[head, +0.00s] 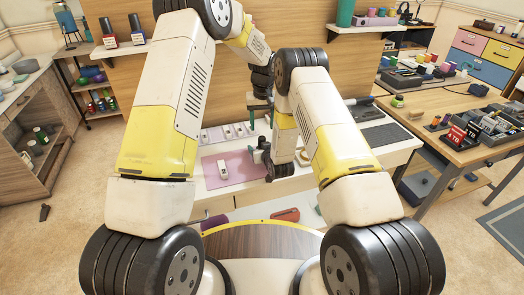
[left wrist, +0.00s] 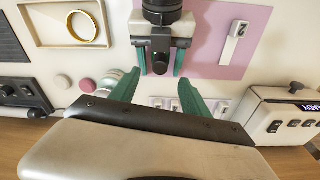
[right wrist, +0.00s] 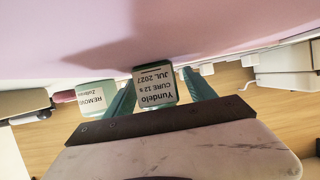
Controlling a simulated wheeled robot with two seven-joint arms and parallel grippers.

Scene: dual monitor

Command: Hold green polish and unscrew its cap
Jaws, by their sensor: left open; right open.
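In the head view my right gripper (head: 269,162) is low over the white table, by the pink mat (head: 236,163). My left gripper (head: 260,107) is higher and farther back, open and empty. In the left wrist view its fingers (left wrist: 156,85) point toward my right gripper (left wrist: 160,58).
A bottle labelled "REMOVE" (right wrist: 97,97) stands left of the held-around one in the right wrist view. A white numbered piece (left wrist: 233,42) lies on the mat. A tray with a gold ring (left wrist: 82,27) and a white device with a display (left wrist: 282,118) are nearby.

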